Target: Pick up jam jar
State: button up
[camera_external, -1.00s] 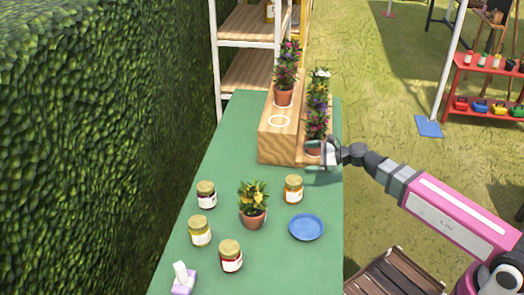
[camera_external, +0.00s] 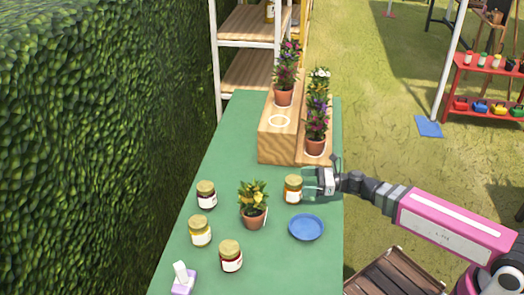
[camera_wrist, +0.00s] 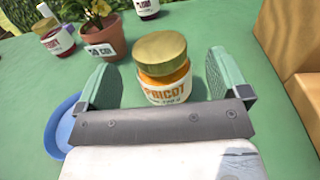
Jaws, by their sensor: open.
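Several jam jars stand upright on the green table. The apricot jar (camera_external: 293,189) has a gold lid and orange contents; in the wrist view the apricot jar (camera_wrist: 163,70) stands just ahead of and between the fingers. My gripper (camera_external: 308,184) is open at table level, to the right of this jar, with its fingers pointing at it. In the wrist view my gripper (camera_wrist: 160,80) shows one green finger on each side, with clear gaps to the jar.
A potted yellow-flowered plant (camera_external: 253,205) stands left of the apricot jar. A blue plate (camera_external: 306,227) lies in front of it. A wooden stepped stand (camera_external: 277,147) with potted flowers is behind. A spray bottle (camera_external: 183,279) stands at the front left.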

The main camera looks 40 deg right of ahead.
aim_at(293, 180)
jog(key=x, duration=0.5)
jog(key=shift+a, duration=0.15)
jog(key=c, duration=1.3)
